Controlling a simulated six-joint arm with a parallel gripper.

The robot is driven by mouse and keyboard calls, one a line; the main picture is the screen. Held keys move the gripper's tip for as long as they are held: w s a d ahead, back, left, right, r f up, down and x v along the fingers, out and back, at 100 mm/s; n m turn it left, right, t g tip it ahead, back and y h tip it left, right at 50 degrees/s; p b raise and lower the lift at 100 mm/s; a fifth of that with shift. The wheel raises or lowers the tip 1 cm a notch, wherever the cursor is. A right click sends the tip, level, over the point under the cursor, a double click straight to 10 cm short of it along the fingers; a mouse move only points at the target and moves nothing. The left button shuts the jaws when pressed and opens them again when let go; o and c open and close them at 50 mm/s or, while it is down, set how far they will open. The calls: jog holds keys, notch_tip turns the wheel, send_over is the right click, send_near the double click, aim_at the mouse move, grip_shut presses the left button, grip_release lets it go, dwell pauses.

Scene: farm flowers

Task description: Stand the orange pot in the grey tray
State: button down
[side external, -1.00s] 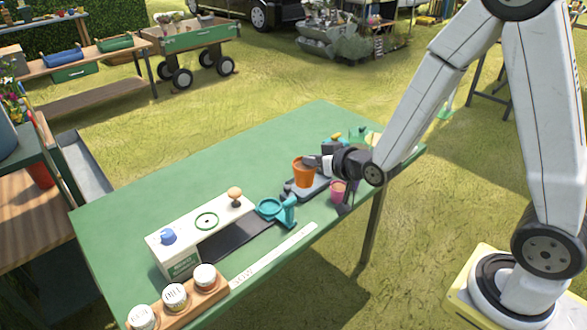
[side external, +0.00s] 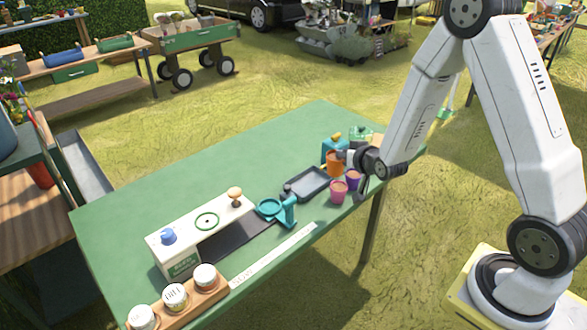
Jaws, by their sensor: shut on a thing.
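The orange pot (side external: 334,164) is at the right part of the green table, just beyond the far right corner of the grey tray. My gripper (side external: 343,158) reaches it from the right and is shut on it. Its fingertips are small and partly hidden at the pot. I cannot tell whether the pot touches the table.
A pink pot (side external: 338,191) and a purple pot (side external: 353,180) stand right of the tray, close to my gripper. A blue and yellow item (side external: 334,143) is behind the orange pot. A teal stand (side external: 288,212) is left of the tray. The table's far left is clear.

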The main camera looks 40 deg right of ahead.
jog(key=shift+d+f, duration=0.2)
jog(key=shift+d, duration=0.25)
jog(key=shift+w, duration=0.1)
jog(key=s+a+f+x, duration=0.1)
jog(key=f+x, duration=0.2)
jog(key=x, duration=1.2)
jog(key=shift+w, duration=0.35)
jog(key=shift+d+f, duration=0.1)
jog(key=shift+f, duration=0.05)
jog(key=shift+w+f, duration=0.15)
jog(key=shift+f, duration=0.75)
jog(key=shift+w+f, duration=0.1)
jog(key=shift+f, duration=0.8)
jog(key=shift+f, duration=0.6)
